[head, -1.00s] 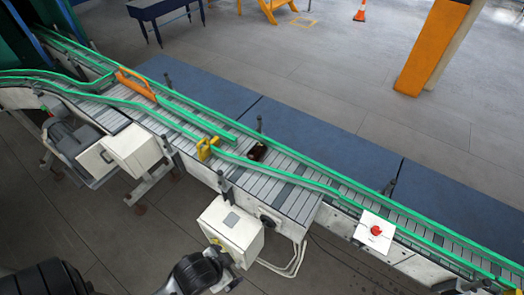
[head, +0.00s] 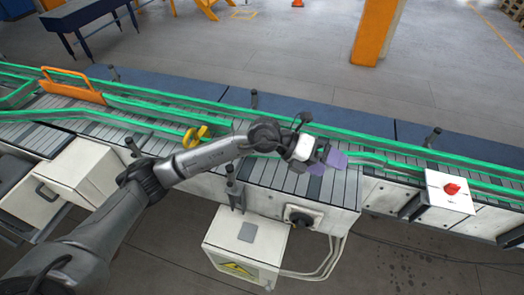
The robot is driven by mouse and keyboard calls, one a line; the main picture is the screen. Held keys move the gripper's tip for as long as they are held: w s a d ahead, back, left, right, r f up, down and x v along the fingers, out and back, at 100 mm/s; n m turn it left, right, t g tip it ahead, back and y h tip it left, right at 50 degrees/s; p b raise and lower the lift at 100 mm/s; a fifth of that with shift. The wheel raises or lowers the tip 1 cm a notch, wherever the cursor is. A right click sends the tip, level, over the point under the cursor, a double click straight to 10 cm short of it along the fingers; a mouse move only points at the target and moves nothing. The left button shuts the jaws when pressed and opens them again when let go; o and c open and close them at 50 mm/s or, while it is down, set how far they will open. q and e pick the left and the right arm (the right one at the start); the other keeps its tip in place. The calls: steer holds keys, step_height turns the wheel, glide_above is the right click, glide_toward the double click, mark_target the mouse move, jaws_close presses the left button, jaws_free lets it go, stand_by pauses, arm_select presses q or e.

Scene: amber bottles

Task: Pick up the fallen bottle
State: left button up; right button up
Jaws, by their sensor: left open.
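My left gripper (head: 328,162), with purple fingers, is over the near part of the grey slatted conveyor (head: 276,178), right of the yellow bracket (head: 194,137). It is open, and I see nothing between its fingers. The fallen bottle does not show now. The dark wrist of my left arm covers the stretch of conveyor where a small dark brown bottle lay in the earlier view. My right gripper is not in view.
Green guide rails (head: 400,151) run along the conveyor. An orange bar (head: 72,86) crosses it at the left. A white box with a red button (head: 451,189) stands at the right. A control box (head: 245,241) hangs in front.

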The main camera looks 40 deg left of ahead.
arm_select(q)
steer(key=w+a+f+n+y+b, duration=0.1)
steer(key=w+a+y+b, duration=0.1)
steer(key=a+y, duration=0.45)
steer(key=w+a+f+n+y+b, duration=0.1)
steer(key=a+n+y+b, duration=0.15)
steer(key=a, duration=0.75)
steer(key=w+a+f+y+b, duration=0.25)
steer(key=a+y, duration=0.25)
steer(key=a, duration=0.4)
steer(key=shift+n+g, duration=0.25)
steer(key=shift+g, duration=0.25)
steer(key=x, duration=0.6)
steer(key=shift+s+a+b, duration=0.15)
steer(key=shift+a+b, duration=0.2)
steer(key=shift+b, duration=0.05)
steer(key=shift+b+x, duration=0.3)
steer(key=shift+x, duration=2.85)
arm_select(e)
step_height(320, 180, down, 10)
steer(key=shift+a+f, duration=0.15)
arm_select(q)
steer(key=c, duration=1.1)
